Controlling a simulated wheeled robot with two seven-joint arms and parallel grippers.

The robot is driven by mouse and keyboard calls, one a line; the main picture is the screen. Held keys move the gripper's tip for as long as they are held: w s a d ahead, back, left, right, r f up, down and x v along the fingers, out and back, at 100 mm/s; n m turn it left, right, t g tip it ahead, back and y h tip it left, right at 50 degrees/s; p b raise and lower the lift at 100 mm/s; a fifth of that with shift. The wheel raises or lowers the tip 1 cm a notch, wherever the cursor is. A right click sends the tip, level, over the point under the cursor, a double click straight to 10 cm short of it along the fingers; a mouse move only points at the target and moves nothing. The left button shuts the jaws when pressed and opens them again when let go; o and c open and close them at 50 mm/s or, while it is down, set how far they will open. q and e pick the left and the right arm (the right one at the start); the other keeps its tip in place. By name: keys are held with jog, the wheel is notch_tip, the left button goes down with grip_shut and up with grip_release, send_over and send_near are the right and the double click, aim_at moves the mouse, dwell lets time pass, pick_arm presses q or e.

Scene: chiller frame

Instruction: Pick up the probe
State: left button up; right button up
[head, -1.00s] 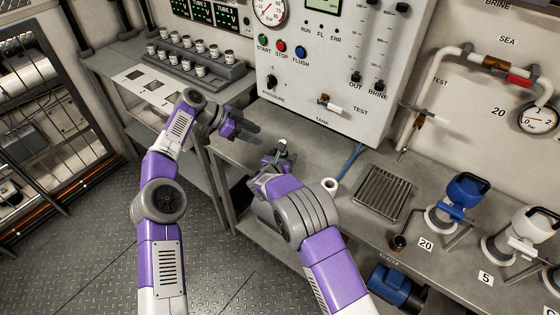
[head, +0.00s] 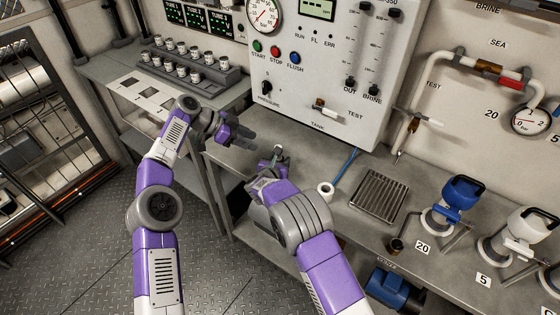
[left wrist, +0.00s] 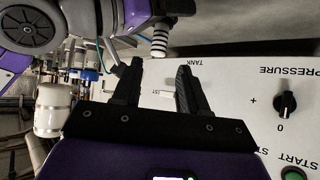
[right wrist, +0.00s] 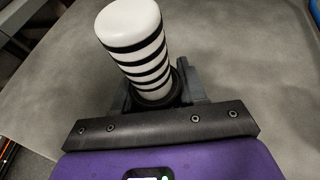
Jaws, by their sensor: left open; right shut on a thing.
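The probe (right wrist: 130,38) is a white cylinder with black bands and a rounded end. It stands up out of my right gripper (right wrist: 160,90), which is shut on it, with a dark collar around its lower part. Its lower end is hidden by the gripper. The banded probe also shows near the top of the left wrist view (left wrist: 160,38). In the head view my right gripper (head: 272,168) is over the bench, with my arm hiding much of it. My left gripper (head: 245,138) is open and empty, to the left of the right one.
The grey bench (head: 345,230) carries a white ring-shaped piece (head: 325,188) and a slotted drain tray (head: 379,194) to the right. A blue cable (head: 346,165) runs from the panel (head: 340,110) behind. A blue-topped valve (head: 455,197) stands further right. A rack of small jars (head: 192,66) stands back left.

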aim_at(278, 159)
pick_arm(q)
jog(key=shift+o, duration=1.4)
jog(key=shift+f, duration=0.25)
jog(key=shift+w+d+f+t+h, duration=0.1)
jog(key=shift+w+d+f+h, duration=0.2)
jog(key=shift+d+f+h, duration=1)
jog(key=shift+w+d+f+t+y, duration=0.1)
jog(key=shift+w+d+f, duration=0.3)
jog(key=shift+d, duration=1.95)
jog(key=shift+w+d+f+t+h, duration=0.15)
jog(key=shift+d+f+h, duration=0.7)
jog(key=shift+d, duration=1)
jog(key=shift+f+y, duration=0.2)
jog(key=shift+y, duration=0.05)
